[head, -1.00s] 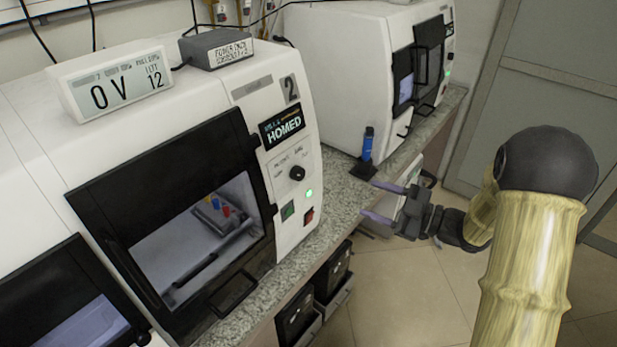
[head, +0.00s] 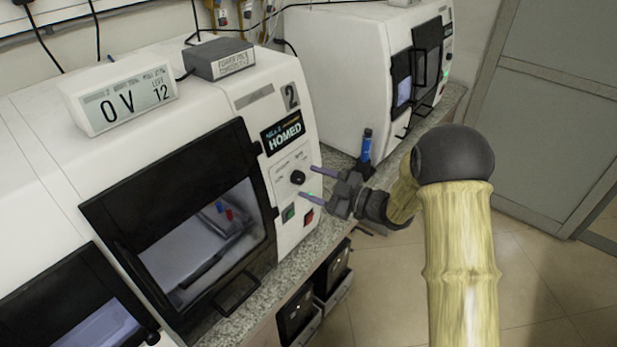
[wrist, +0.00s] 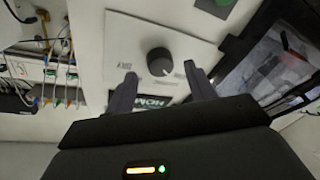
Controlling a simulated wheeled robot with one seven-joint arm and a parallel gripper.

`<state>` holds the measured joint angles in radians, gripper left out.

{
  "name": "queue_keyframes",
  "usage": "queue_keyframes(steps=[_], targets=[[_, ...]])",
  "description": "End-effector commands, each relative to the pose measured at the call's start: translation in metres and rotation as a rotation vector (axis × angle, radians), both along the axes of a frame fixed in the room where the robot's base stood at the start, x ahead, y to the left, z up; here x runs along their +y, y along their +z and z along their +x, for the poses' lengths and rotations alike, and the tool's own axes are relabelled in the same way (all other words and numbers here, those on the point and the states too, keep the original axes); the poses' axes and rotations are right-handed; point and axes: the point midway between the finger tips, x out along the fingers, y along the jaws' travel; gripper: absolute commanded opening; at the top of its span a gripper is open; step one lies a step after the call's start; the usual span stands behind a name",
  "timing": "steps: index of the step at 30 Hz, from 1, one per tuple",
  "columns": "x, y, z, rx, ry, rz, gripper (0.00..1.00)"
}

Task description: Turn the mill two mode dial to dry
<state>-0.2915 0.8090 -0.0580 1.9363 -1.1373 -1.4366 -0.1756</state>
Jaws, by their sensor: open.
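The mill two mode dial (head: 298,177) is a small black round knob on the white front panel of the mill marked 2 (head: 225,180), below a screen reading HOMED (head: 284,135). In the wrist view the dial (wrist: 160,62) sits ahead of and between the two fingers, with a DRY label (wrist: 124,65) beside it. My gripper (head: 308,182) is open, its two purple-grey fingers pointing at the panel on either side of the dial's height. The wrist view shows my gripper (wrist: 160,88) empty. I cannot tell whether a fingertip touches the panel.
A green button (head: 288,213) and a red switch (head: 309,217) sit below the dial. A blue-topped tool (head: 366,146) stands on the granite counter (head: 240,312) behind my gripper. A second white mill (head: 340,70) stands further back. Floor is clear at right.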

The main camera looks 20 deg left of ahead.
Motion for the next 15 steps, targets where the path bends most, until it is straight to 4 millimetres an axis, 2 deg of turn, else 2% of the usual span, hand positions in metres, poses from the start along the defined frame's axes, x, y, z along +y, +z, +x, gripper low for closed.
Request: queue_keyframes(steps=[1,5,14,15], targets=[[0.008,0.001,0.000,0.001,0.004,-0.001,0.55],[0.018,0.000,0.003,0.001,0.002,0.000,0.55],[0.020,0.000,0.003,0.001,0.001,0.001,0.55],[0.019,0.000,0.003,0.001,0.001,0.001,0.47]])
